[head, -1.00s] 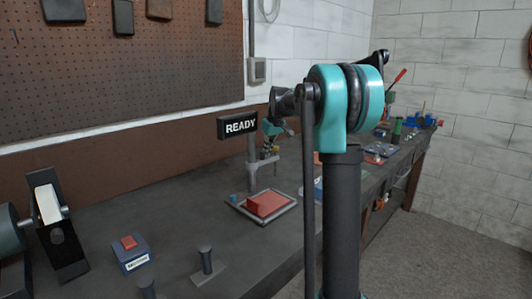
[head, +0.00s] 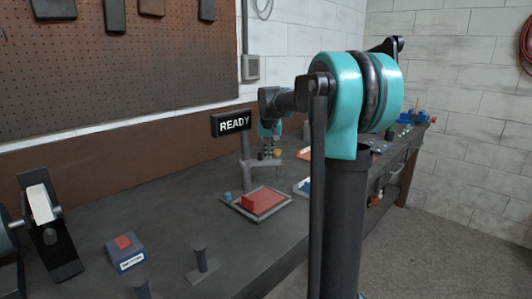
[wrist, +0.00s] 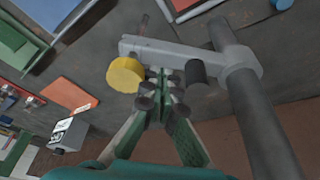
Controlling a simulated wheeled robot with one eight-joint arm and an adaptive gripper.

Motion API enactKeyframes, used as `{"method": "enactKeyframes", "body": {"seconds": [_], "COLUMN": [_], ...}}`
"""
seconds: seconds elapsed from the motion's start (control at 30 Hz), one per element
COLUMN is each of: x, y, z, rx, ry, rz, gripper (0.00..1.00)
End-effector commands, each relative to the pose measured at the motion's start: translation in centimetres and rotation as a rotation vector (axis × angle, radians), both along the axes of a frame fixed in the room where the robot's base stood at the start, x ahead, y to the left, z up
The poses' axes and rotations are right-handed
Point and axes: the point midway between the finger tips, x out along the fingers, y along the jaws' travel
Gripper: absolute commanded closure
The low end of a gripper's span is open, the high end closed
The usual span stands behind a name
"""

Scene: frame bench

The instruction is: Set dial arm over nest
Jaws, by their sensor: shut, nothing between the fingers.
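The dial arm (wrist: 180,55) is a grey bar on a dark upright post (wrist: 262,125), with a yellow knob (wrist: 126,75) and a black knob (wrist: 195,72). A thin probe (wrist: 144,22) shows beyond its far end. My gripper (wrist: 160,86) is shut and empty between the two knobs, close to the bar; contact is unclear. In the head view the post (head: 246,163) stands behind the nest, a grey-rimmed tray (head: 232,206) with a red block (head: 262,200) in it. Only the tray's corner (wrist: 190,12) shows in the wrist view, right of the probe. My gripper is small and partly hidden in the head view.
A READY sign (head: 231,123) hangs near the post. A blue box with a red top (head: 125,251) and a dark peg stand (head: 201,262) are on the front of the bench. A blue tray (wrist: 45,12) and an orange block (wrist: 68,94) lie on the wrist view's left.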

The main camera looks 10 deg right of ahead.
Motion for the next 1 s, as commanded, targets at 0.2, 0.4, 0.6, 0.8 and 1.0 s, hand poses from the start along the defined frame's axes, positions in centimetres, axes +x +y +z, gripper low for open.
{"method": "enactKeyframes", "body": {"seconds": [0.2,0.4,0.6,0.8,1.0], "x": [-1.9,-3.6,-5.0,-6.0,-6.7], "y": [0.2,0.6,1.2,1.9,2.4], "z": [0.0,0.0,0.0,0.0,0.0], "rx": [-0.001,-0.001,-0.002,-0.001,0.0], "ry": [0.0,0.0,-0.001,0.0,0.0], "rz": [-0.203,-0.393,-0.566,-0.707,-0.72], "gripper": [1.0,1.0,1.0,1.0,1.0]}}
